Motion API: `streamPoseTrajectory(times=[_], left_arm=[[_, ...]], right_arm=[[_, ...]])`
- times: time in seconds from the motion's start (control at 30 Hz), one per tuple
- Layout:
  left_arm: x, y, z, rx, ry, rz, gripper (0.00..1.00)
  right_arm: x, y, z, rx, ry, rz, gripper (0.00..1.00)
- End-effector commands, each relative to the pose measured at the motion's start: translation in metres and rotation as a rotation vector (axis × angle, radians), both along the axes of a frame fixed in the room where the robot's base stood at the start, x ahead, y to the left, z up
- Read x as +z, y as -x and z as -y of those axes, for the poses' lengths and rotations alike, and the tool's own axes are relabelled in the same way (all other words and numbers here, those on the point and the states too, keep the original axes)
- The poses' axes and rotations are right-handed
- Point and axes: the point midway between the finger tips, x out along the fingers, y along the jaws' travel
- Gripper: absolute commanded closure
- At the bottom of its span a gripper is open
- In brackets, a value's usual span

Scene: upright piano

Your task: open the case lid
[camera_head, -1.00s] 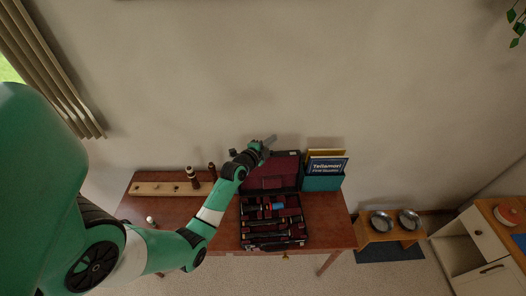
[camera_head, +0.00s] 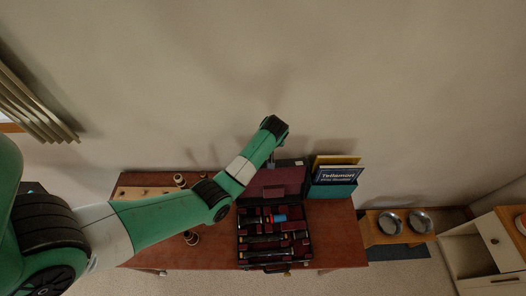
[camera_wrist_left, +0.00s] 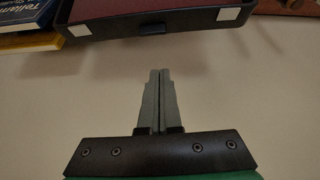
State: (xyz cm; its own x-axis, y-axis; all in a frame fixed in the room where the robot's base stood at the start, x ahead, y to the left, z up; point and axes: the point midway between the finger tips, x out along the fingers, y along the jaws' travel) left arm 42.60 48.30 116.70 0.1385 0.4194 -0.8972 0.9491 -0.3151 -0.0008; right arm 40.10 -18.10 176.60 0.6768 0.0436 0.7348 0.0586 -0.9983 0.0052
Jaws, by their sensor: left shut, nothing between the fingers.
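The black case (camera_head: 241,250) lies on the brown table with its lid (camera_head: 290,182) raised and its dark red lining showing. Dark instrument parts and a blue item (camera_head: 280,217) lie in the lined compartments. My left arm reaches over from the left, and the left gripper (camera_head: 271,163) points down at the lid's upper left edge, partly hidden by the wrist. In the left wrist view the fingers (camera_wrist_left: 160,72) are shut and empty, apart from the lid's edge (camera_wrist_left: 185,21) with its small black latch. My right gripper is not in view.
Books in a teal holder (camera_head: 332,191) stand just right of the lid. A wooden peg board (camera_head: 150,192) and small dark pieces (camera_head: 191,238) are on the table's left. A low stand with two metal bowls (camera_head: 391,223) is farther right. The wall is close behind.

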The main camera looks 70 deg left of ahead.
Motion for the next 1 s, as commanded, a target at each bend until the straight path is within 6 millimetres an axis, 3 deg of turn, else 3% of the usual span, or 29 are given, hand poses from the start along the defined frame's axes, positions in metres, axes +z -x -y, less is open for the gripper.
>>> streamPoseTrajectory(times=[0.23,0.73,0.8,1.0], left_arm=[[-0.013,-0.001,-0.008,0.005,-0.002,-0.001,1.0],[-0.094,-0.012,-0.045,0.007,-0.003,0.001,1.0],[-0.082,-0.01,-0.036,0.005,-0.003,0.003,1.0],[-0.079,-0.003,-0.015,0.005,-0.004,0.003,1.0]], right_arm=[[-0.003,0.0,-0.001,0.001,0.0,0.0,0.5],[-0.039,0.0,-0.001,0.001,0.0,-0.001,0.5],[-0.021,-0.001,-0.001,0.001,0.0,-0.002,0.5],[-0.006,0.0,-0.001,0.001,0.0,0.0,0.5]])
